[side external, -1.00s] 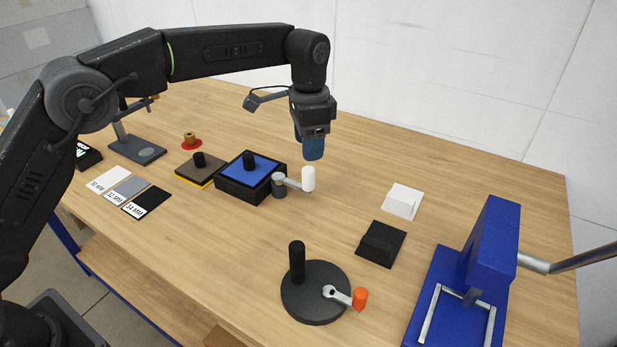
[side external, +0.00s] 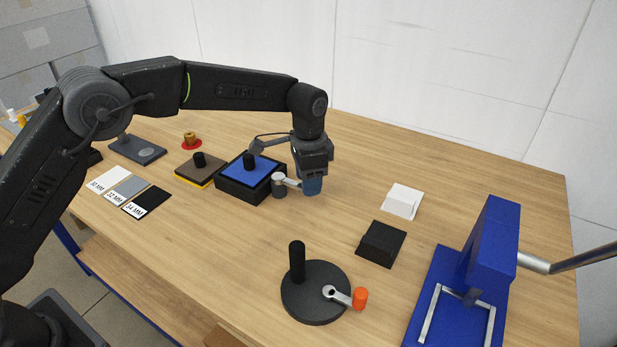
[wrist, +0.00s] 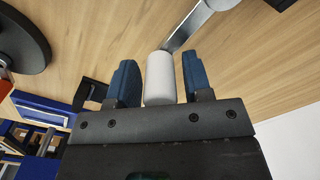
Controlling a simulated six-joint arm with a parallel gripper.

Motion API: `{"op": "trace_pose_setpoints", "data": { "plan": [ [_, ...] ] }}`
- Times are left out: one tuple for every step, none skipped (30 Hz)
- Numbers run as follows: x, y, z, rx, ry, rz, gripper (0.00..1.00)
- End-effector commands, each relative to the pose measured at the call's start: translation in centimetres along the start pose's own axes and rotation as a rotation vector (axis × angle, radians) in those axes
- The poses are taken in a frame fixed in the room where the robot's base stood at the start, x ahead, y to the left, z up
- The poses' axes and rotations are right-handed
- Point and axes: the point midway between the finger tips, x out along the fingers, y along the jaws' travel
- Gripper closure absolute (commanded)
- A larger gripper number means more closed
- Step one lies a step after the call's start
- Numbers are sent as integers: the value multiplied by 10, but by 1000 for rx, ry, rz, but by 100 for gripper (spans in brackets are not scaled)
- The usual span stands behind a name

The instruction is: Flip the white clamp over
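The white clamp is a metal lever (side external: 291,182) with a white cylindrical handle (wrist: 160,78), set on a grey round post (side external: 279,187) at the front right of the blue-topped black box (side external: 248,190). My gripper (side external: 312,186) is lowered over the handle end, its blue fingers pointing down. In the wrist view, the handle stands between the two fingers with a narrow gap on each side, so the gripper looks open around it. In the side view the fingers hide the handle. The lever (wrist: 188,27) extends away from the handle in the wrist view.
A black disc (side external: 310,309) with a post and an orange-handled lever (side external: 360,299) stands in front. White (side external: 402,200) and black (side external: 381,245) blocks lie to the right, beside a blue press (side external: 492,235). A brown-topped block (side external: 185,172) is left of the box.

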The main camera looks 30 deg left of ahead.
Motion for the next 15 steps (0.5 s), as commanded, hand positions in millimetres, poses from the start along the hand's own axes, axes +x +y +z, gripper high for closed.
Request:
{"op": "trace_pose_setpoints", "data": {
  "plan": [
    [0,0,0,0,0,0,59],
    [0,0,0,0,0,0,62],
    [0,0,0,0,0,0,66],
    [0,0,0,0,0,0,69],
    [0,0,0,0,0,0,72],
    [0,0,0,0,0,0,75],
    [0,0,0,0,0,0,78],
    [0,0,0,0,0,0,81],
    [0,0,0,0,0,0,85],
    [0,0,0,0,0,0,88],
    [0,0,0,0,0,0,91],
    [0,0,0,0,0,0,94],
    [0,0,0,0,0,0,97],
    [0,0,0,0,0,0,100],
    [0,0,0,0,0,0,100]
  ]
}}
